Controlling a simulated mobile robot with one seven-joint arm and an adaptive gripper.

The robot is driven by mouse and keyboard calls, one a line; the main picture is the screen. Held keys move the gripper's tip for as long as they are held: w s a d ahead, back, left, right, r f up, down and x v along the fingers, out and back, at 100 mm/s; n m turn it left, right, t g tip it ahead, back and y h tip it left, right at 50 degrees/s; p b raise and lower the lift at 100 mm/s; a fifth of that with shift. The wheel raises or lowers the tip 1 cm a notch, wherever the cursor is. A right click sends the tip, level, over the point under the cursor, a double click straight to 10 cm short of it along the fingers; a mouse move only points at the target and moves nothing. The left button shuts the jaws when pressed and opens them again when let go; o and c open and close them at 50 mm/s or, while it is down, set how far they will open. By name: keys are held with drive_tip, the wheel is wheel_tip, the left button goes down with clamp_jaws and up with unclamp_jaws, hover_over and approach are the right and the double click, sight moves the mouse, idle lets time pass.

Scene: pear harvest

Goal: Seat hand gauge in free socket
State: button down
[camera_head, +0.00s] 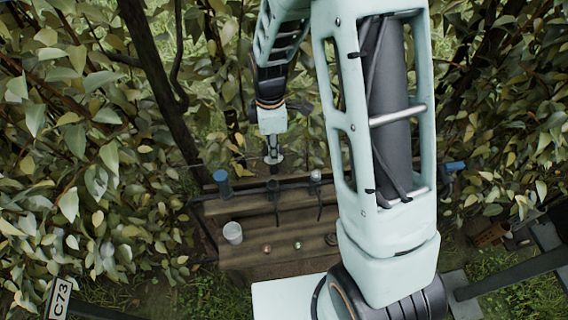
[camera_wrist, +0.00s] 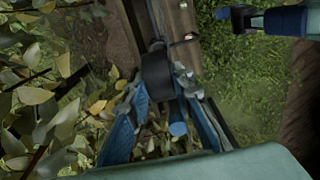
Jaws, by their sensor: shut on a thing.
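My gripper (camera_head: 273,156) is above the rear edge of the wooden bench in the head view. In the wrist view, my gripper's (camera_wrist: 156,85) two blue-sided fingers close on a dark rounded piece, which I take for the hand gauge (camera_wrist: 155,68). A blue rounded end (camera_wrist: 178,128) shows between the fingers, nearer the camera. In the head view, a dark upright piece (camera_head: 273,187) is below the gripper at the bench's dark rail. I cannot tell whether the gauge touches the rail or which socket is free.
The wooden bench (camera_head: 285,222) carries a blue-topped cylinder (camera_head: 222,182), a pale cup (camera_head: 233,233), a silver-topped tool (camera_head: 315,178) and several small round items. Leafy branches and a trunk (camera_head: 155,75) crowd the left. A blue-ended tool (camera_wrist: 285,20) shows upper right in the wrist view.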

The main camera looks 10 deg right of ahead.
sight(271, 166)
drive_tip(key=shift+w+a+r, duration=0.1)
drive_tip(key=shift+a+r, duration=0.25)
drive_tip(key=shift+f+b, duration=2.35)
drive_tip(key=shift+f, duration=0.95)
drive_tip(key=shift+f, duration=0.1)
drive_tip(key=shift+f+b, duration=0.45)
drive_tip(key=shift+b, duration=0.15)
drive_tip(key=shift+f+b, duration=0.45)
drive_tip(key=shift+f, duration=0.15)
drive_tip(key=c, duration=1.6)
unclamp_jaws()
wheel_tip(271, 166, up, 12)
drive_tip(key=shift+r, duration=0.1)
